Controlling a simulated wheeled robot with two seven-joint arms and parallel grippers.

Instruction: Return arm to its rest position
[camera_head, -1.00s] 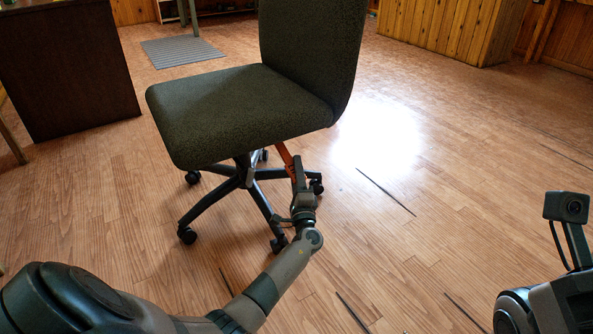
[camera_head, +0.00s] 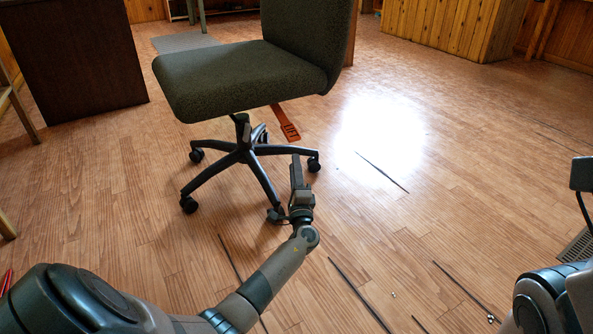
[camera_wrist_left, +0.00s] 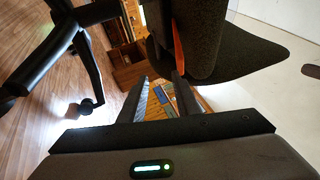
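My left arm (camera_head: 268,283) reaches forward over the floor from the lower left in the head view. Its gripper (camera_head: 297,166) is at the right front of the office chair's wheeled base. In the left wrist view the two fingers of this gripper (camera_wrist_left: 157,97) stand apart with nothing between them. An orange strap-like piece (camera_head: 287,123) hangs from under the chair seat, apart from the gripper. It also shows in the left wrist view (camera_wrist_left: 178,52). My right arm (camera_head: 545,300) shows only in part at the lower right; its gripper is out of view.
A dark green office chair (camera_head: 240,80) stands just ahead on its black wheeled base (camera_head: 240,155). A dark cabinet (camera_head: 80,60) stands at the left, wooden panelling (camera_head: 440,25) at the back right. Floor right of the chair is mostly clear, with dark gaps between boards.

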